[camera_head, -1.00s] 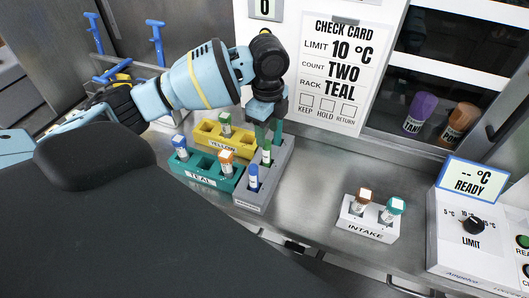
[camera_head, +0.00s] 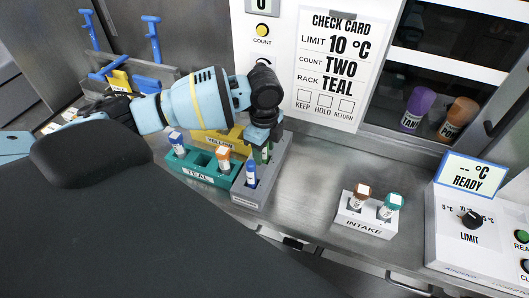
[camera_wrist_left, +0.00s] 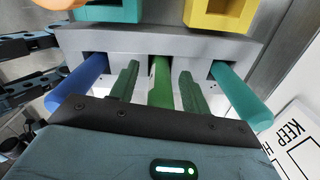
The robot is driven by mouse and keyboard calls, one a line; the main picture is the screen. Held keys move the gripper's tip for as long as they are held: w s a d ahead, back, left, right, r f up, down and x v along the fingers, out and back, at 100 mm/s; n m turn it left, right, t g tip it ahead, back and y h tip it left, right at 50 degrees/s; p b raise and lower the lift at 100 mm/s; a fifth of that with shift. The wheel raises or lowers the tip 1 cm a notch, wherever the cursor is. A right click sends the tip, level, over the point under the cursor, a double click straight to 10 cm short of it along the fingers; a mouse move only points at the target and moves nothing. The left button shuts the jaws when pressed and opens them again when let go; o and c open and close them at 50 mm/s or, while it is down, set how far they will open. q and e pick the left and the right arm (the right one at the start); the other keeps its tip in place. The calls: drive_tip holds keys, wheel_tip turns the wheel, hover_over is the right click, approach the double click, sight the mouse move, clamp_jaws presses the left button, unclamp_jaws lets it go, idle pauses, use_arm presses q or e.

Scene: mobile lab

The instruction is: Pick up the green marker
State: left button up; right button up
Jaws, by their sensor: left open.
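The green marker (camera_head: 266,153) stands in a grey rack (camera_head: 270,187), partly hidden by my left gripper (camera_head: 266,137) in the head view. In the left wrist view the green marker (camera_wrist_left: 161,78) sits in the middle of the rack (camera_wrist_left: 215,48). The two dark green fingers of my left gripper (camera_wrist_left: 159,88) are on either side of it, open, with a visible gap on each side. A blue marker (camera_wrist_left: 80,82) is to its left and a teal marker (camera_wrist_left: 241,96) to its right. My right gripper is not in view.
A teal rack (camera_head: 200,175) with vials and a yellow rack (camera_head: 207,134) stand close left of the grey rack. A white intake block (camera_head: 366,221) with two vials stands to the right. Bare counter (camera_head: 310,178) lies between.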

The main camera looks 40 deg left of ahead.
use_arm(q)
clamp_jaws()
idle(0.3)
wheel_tip(320, 180, up, 10)
drive_tip(key=shift+p, duration=0.4)
